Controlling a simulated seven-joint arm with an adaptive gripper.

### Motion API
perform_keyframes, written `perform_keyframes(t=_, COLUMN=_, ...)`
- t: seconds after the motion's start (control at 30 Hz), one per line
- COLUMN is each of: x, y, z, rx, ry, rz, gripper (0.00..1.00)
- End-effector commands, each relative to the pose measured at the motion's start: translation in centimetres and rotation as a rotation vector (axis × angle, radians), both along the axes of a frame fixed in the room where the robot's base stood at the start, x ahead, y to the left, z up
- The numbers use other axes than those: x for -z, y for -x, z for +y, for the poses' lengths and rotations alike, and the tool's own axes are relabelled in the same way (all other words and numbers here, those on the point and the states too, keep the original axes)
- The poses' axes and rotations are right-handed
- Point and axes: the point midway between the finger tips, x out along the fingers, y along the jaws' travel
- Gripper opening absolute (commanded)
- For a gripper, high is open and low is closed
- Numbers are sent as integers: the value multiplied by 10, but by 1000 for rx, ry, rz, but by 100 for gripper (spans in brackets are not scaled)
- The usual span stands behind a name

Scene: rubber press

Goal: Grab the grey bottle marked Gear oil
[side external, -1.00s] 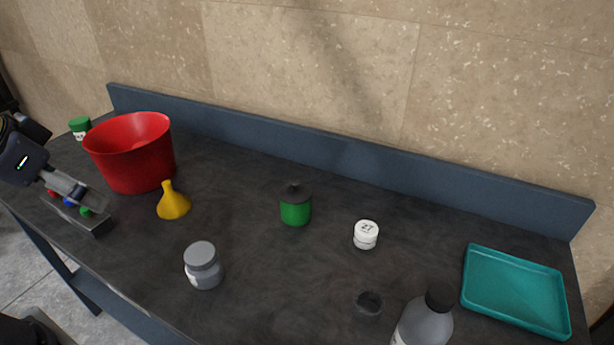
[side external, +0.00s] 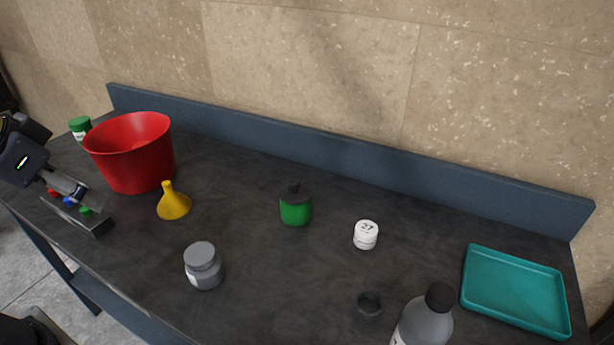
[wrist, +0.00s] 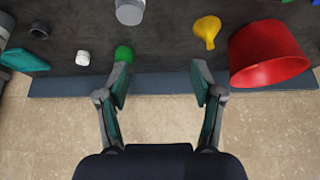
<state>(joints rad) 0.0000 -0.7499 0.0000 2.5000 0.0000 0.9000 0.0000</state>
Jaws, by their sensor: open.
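A grey bottle (side external: 424,322) with a black cap stands upright at the near edge of the side view, cut off by the frame. Its label is mostly out of sight and I cannot read it. A shorter grey jar (side external: 203,266) with a grey lid and a pale label stands left of the middle; it also shows at the top of the wrist view (wrist: 130,12). My gripper (side external: 82,194) is at the far left of the side view, over a small button box and well away from the bottle. In the wrist view my gripper (wrist: 161,70) is open and empty.
A red bowl (side external: 130,155), yellow funnel (side external: 173,204), green jar (side external: 295,209), white container marked 27 (side external: 366,236), small black cup (side external: 369,304) and teal tray (side external: 515,290) stand on the dark bench. A raised blue ledge (side external: 330,150) runs along the back.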

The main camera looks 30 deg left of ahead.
Motion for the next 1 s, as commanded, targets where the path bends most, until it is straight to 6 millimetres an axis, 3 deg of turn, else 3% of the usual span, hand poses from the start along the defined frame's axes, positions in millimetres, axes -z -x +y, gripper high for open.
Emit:
perform_keyframes(t=0.23, x=-4, y=-3, z=2, rx=-40, ry=14, rz=-15, gripper=67)
perform_keyframes(t=0.33, x=-39, y=-27, z=1, rx=-76, ry=7, rz=-96, gripper=67)
perform_keyframes(t=0.43, x=-75, y=-68, z=-28, rx=-17, ry=-7, rz=-149, gripper=67)
perform_keyframes(t=0.57, x=-107, y=-120, z=-111, rx=155, ry=-3, rz=-191, gripper=67)
perform_keyframes(t=0.63, x=-114, y=-136, z=-173, rx=273, ry=12, rz=-199, gripper=67)
perform_keyframes(t=0.7, x=-112, y=-140, z=-240, rx=400, ry=29, rz=-194, gripper=67)
perform_keyframes(t=0.83, x=-92, y=-117, z=-345, rx=614, ry=47, rz=-155, gripper=67)
perform_keyframes(t=0.9, x=-76, y=-97, z=-381, rx=699, ry=44, rz=-122, gripper=67)
perform_keyframes(t=1.0, x=-56, y=-75, z=-404, rx=766, ry=34, rz=-81, gripper=67)
